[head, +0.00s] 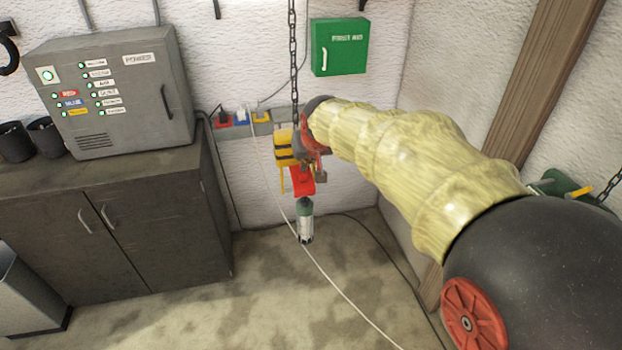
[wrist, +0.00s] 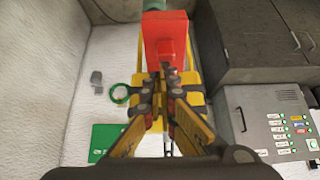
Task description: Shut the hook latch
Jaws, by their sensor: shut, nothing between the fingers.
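A red hook block (head: 302,183) hangs below a yellow and black hoist body (head: 284,150) on a chain. In the wrist view the red block (wrist: 165,35) is directly ahead of my gripper (wrist: 164,80). My gripper's fingers are shut with nothing between them, and the tips overlap the red block in the picture. I cannot tell if they touch it. In the head view my gripper (head: 315,150) is beside the hoist, partly hidden by my arm. The hook's latch cannot be clearly made out. A green and silver cylinder (head: 305,222) is just below the red block.
A chain (head: 292,60) runs up from the hoist. A grey power box (head: 115,90) stands on a dark cabinet (head: 110,215) at the left. A green first aid box (head: 339,46) is on the wall behind. A pale cable (head: 340,290) crosses the open floor.

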